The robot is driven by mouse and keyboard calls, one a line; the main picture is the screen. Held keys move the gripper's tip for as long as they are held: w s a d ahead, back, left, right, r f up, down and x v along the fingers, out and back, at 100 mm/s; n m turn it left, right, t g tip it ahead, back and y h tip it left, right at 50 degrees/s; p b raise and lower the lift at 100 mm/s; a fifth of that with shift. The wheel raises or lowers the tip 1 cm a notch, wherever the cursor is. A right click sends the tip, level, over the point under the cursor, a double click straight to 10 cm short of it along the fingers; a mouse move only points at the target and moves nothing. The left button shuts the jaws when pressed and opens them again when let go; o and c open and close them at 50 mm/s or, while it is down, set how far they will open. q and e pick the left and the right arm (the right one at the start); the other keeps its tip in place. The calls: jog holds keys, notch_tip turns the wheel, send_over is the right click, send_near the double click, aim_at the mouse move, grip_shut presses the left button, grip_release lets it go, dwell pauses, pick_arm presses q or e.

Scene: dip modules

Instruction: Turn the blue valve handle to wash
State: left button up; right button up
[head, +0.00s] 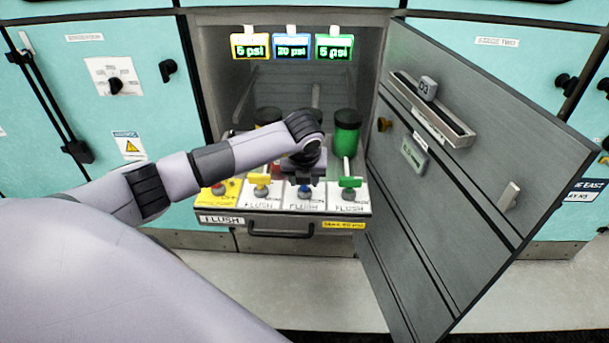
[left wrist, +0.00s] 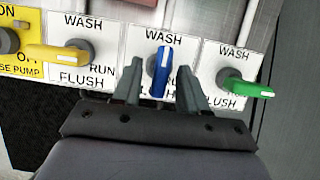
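The blue valve handle (left wrist: 159,72) is on a white label plate marked WASH at the top, with RUN and FLUSH wording partly hidden below. In the left wrist view it stands roughly upright between the two fingers of my left gripper (left wrist: 158,80). The fingers are apart, one on each side, with gaps to the handle. In the head view my left gripper (head: 305,182) is over the blue handle (head: 304,189) and hides most of it. My right gripper is not in view.
A yellow handle (left wrist: 58,54) is left of the blue one and a green handle (left wrist: 246,88) is right of it. The panel sits on a pulled-out drawer (head: 280,226). An open grey door (head: 440,190) stands at the right. A green canister (head: 346,136) is behind the panel.

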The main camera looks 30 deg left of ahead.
pick_arm(q)
jog(key=shift+w+r, duration=0.1)
jog(key=shift+r, duration=0.05)
jog(key=shift+d+r, duration=0.1)
jog(key=shift+r, duration=0.45)
jog(key=v, duration=0.6)
jog(key=shift+s, duration=0.3)
jog(key=shift+f, duration=0.1)
